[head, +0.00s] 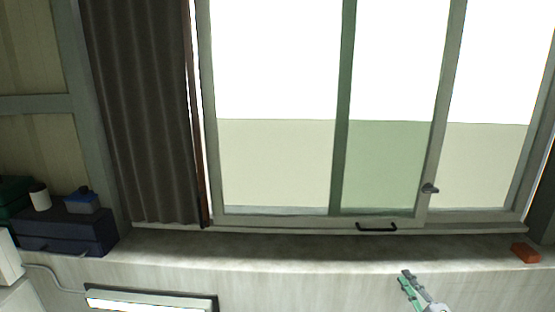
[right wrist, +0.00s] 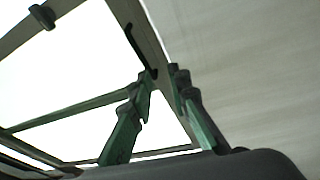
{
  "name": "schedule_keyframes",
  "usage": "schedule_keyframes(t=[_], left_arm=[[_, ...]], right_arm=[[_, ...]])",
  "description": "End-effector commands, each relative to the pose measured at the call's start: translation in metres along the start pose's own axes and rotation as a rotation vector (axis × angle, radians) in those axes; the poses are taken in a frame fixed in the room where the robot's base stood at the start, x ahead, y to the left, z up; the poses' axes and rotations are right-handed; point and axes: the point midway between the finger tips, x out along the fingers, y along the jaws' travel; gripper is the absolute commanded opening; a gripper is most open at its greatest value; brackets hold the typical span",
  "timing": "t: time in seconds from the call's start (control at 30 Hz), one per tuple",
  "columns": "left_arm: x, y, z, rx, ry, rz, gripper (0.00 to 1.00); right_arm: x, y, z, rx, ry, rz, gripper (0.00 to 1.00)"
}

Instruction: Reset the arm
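My right gripper (head: 404,278) shows at the bottom right of the head view, with green and grey fingers pointing up and left. It appears in front of the wall below the window sill. In the right wrist view its two fingers (right wrist: 162,76) stand apart with a gap between the tips, and nothing is between them. The right arm's links are mostly out of the picture. My left gripper is not in view.
A sliding window (head: 345,100) with a black handle (head: 376,227) stands above a sill (head: 290,247). An orange-red block (head: 525,252) lies at the sill's right end. A dark curtain (head: 140,110) hangs left. Dark cases (head: 65,232) and a light panel (head: 150,303) are lower left.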

Motion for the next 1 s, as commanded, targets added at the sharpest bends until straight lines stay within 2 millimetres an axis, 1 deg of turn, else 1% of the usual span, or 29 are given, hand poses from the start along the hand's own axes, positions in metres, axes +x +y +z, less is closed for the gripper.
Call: schedule_keyframes(t=[0.03, 0.13, 0.17, 0.27, 0.3, 0.37, 0.4, 0.47, 0.5, 0.53, 0.57, 0.6, 0.67, 0.7, 0.8, 0.9, 1.0], left_arm=[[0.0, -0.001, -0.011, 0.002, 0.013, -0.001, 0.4], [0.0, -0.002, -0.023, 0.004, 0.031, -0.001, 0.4], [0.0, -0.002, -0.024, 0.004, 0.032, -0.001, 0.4], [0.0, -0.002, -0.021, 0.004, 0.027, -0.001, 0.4], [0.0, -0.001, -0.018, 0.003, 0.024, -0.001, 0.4], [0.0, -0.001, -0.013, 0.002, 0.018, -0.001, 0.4], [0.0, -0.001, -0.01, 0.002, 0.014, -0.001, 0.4], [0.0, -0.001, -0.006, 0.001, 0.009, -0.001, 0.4], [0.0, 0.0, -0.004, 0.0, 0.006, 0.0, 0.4], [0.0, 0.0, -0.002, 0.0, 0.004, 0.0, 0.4], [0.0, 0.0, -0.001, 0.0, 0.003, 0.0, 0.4], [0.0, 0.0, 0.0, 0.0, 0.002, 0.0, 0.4], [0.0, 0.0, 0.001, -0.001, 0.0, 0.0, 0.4], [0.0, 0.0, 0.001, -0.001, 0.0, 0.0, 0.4], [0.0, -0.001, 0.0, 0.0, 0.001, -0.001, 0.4], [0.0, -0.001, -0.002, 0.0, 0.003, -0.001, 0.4], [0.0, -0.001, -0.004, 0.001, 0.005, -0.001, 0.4]], right_arm=[[-0.007, -0.012, 0.001, 0.04, -0.029, -0.011, 0.17], [-0.022, -0.036, 0.005, 0.125, -0.102, -0.038, 0.17], [-0.028, -0.044, 0.005, 0.153, -0.126, -0.047, 0.17], [-0.051, -0.075, 0.009, 0.26, -0.221, -0.087, 0.17], [-0.063, -0.09, 0.01, 0.31, -0.266, -0.107, 0.17], [-0.085, -0.113, 0.011, 0.388, -0.339, -0.143, 0.17], [-0.103, -0.131, 0.011, 0.447, -0.396, -0.172, 0.17], [-0.134, -0.159, 0.01, 0.543, -0.49, -0.222, 0.17], [-0.157, -0.177, 0.007, 0.606, -0.554, -0.259, 0.17], [-0.174, -0.19, 0.004, 0.651, -0.601, -0.286, 0.17], [-0.192, -0.203, 0.001, 0.696, -0.648, -0.315, 0.17], [-0.215, -0.218, -0.005, 0.753, -0.71, -0.353, 0.17], [-0.251, -0.239, -0.015, 0.831, -0.799, -0.411, 0.17], [-0.273, -0.25, -0.023, 0.879, -0.853, -0.449, 0.17], [-0.319, -0.27, -0.041, 0.97, -0.962, -0.526, 0.17], [-0.353, -0.281, -0.057, 1.032, -1.04, -0.586, 0.17], [-0.382, -0.289, -0.072, 1.085, -1.105, -0.638, 0.17]])
